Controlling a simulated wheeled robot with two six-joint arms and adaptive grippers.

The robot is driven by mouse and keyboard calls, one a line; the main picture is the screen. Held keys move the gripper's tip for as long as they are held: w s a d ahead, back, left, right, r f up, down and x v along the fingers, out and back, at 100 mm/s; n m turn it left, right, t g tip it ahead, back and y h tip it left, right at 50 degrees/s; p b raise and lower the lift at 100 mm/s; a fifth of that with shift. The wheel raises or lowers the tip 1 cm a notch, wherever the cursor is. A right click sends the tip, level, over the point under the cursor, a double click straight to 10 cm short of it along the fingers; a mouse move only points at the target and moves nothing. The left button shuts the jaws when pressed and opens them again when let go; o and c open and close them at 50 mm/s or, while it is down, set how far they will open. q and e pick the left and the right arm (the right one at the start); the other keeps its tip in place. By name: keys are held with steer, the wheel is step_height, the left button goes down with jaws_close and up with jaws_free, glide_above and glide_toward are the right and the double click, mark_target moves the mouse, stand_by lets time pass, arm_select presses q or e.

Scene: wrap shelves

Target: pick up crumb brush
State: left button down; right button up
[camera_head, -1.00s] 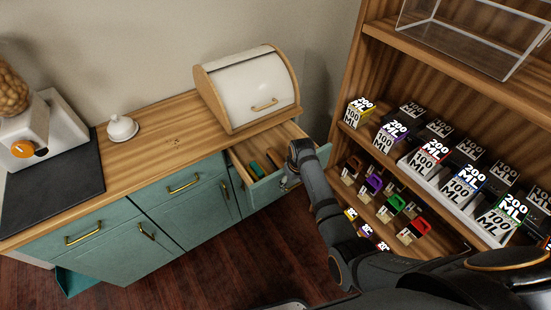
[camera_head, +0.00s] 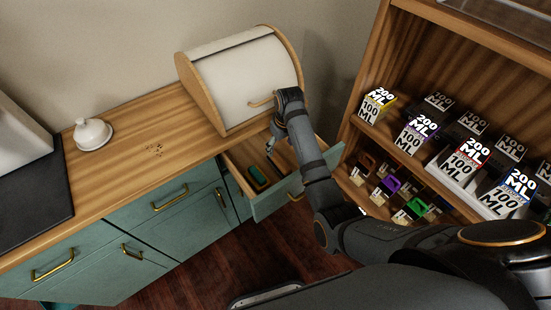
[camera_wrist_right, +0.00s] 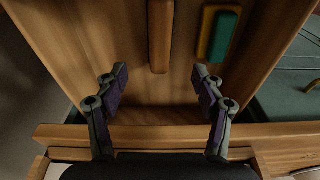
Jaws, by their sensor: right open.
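An open drawer (camera_head: 257,204) holds a long brown wooden piece (camera_wrist_right: 160,38), perhaps the handle of the crumb brush; its far end is cut off in the wrist view and no bristles show. A green and yellow block (camera_head: 258,178), like a sponge, lies beside it and also shows in the wrist view (camera_wrist_right: 220,36). My right gripper (camera_head: 272,150) is over the drawer, with its fingers apart and empty. In the wrist view the open fingers (camera_wrist_right: 160,80) straddle the line of the wooden piece, whose near end lies just ahead of them. My left gripper is not in view.
A white bread box (camera_head: 235,80) stands on the counter (camera_head: 120,190) just behind the drawer. Dark crumbs (camera_head: 155,150) and a white lidded dish (camera_head: 92,133) are to its left. A shelf unit (camera_head: 350,130) with labelled boxes stands close on the right.

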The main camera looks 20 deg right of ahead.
mark_target(279, 159)
steer(key=f, duration=0.2)
steer(key=shift+s+f, duration=0.3)
steer(key=shift+w+a+f, duration=0.1)
steer(key=shift+w+f, duration=0.05)
steer(key=shift+f, duration=0.35)
steer(key=shift+w+f, duration=0.15)
steer(key=shift+f, duration=0.35)
steer(key=shift+w+f, duration=0.1)
steer(key=shift+f, duration=0.8)
step_height(279, 159, down, 3)
steer(key=shift+w+r, duration=0.1)
steer(key=shift+w, duration=0.05)
steer(key=shift+w+f, duration=0.15)
steer(key=shift+f, duration=0.25)
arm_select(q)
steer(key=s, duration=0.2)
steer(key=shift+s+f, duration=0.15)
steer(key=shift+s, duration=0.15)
arm_select(e)
steer(key=shift+c, duration=0.4)
